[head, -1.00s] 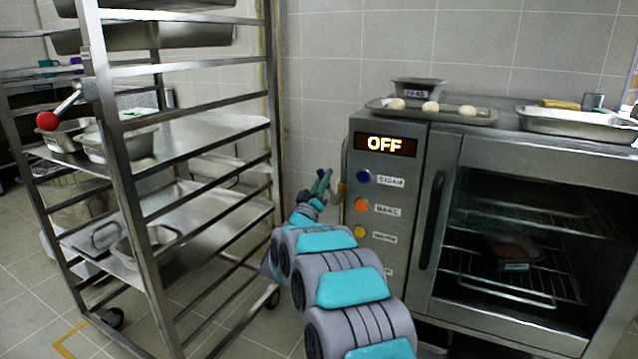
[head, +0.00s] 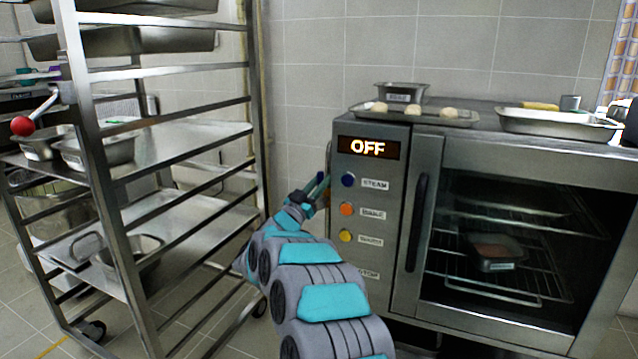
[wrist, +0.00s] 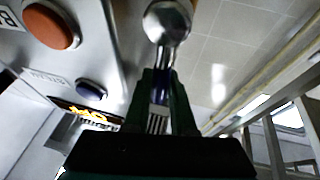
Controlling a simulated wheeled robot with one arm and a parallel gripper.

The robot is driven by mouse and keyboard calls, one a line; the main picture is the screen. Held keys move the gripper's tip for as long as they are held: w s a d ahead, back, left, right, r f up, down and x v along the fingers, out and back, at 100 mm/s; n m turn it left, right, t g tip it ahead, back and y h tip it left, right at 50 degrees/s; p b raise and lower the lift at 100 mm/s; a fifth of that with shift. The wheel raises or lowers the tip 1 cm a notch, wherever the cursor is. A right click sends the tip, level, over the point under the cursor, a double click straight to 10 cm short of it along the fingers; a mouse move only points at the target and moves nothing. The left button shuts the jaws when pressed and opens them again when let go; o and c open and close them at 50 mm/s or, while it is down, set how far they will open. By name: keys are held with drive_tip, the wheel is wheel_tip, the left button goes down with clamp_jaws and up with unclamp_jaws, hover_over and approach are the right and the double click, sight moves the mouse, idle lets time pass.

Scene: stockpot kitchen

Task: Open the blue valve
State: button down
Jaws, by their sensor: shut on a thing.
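The blue valve (wrist: 160,90) shows in the wrist view as a narrow blue handle between my fingers, running up to a rounded metal part (wrist: 167,22). My gripper (wrist: 164,76) is shut on the blue handle, with a dark green finger on each side. In the head view my gripper (head: 319,184) is beside the left edge of the oven's control panel, near a thin upright pipe (head: 329,160). The valve itself is too small and too covered to make out there. How far it is turned cannot be told.
The oven (head: 397,262) stands to the right; its display (head: 368,147) reads OFF above blue, orange and yellow buttons. A metal rack (head: 105,195) with pans stands close on the left, with a red-knobbed lever (head: 24,125). Trays lie on the oven top.

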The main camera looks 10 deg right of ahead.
drive_tip(key=shift+d+f, duration=0.1)
drive_tip(key=c, duration=0.8)
unclamp_jaws()
drive_tip(key=shift+o, duration=0.2)
